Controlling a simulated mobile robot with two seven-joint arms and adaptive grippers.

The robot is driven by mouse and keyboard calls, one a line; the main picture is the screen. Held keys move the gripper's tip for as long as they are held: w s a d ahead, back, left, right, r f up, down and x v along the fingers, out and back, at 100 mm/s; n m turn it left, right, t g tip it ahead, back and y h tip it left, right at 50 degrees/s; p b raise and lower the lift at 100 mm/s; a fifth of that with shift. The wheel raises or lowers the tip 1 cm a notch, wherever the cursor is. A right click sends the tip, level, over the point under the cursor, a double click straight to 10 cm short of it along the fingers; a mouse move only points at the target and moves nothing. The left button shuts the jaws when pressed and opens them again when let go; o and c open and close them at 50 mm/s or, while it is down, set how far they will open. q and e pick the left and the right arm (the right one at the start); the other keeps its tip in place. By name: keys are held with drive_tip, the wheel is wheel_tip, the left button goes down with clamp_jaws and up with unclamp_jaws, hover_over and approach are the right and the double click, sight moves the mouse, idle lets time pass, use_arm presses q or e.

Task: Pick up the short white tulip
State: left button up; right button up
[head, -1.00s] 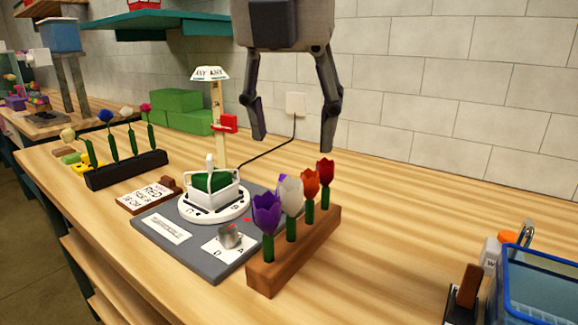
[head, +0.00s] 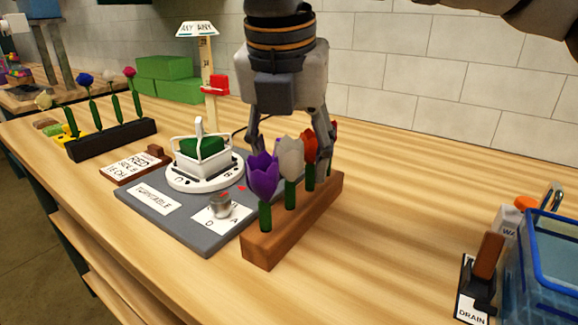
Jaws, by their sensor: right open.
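The white tulip (head: 291,157) stands upright on a short green stem in a wooden block (head: 290,222) at the centre. It is second from the front, between a purple tulip (head: 263,175) and an orange-red tulip (head: 310,147). A darker red tulip (head: 334,130) at the far end is mostly hidden. My right gripper (head: 289,140) is open and points down over the row. Its fingers are spread to either side, and their tips are partly hidden behind the tulips. I cannot tell whether it touches any of them.
A grey turntable board (head: 150,203) with a white basket (head: 200,160) holding green foam lies left of the block. A dark rack (head: 112,140) of several flowers stands farther left. A blue bin (head: 545,265) and a drain sign (head: 472,312) are at right.

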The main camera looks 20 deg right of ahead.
drive_tip(key=shift+r, duration=0.15)
drive_tip(key=c, duration=0.9)
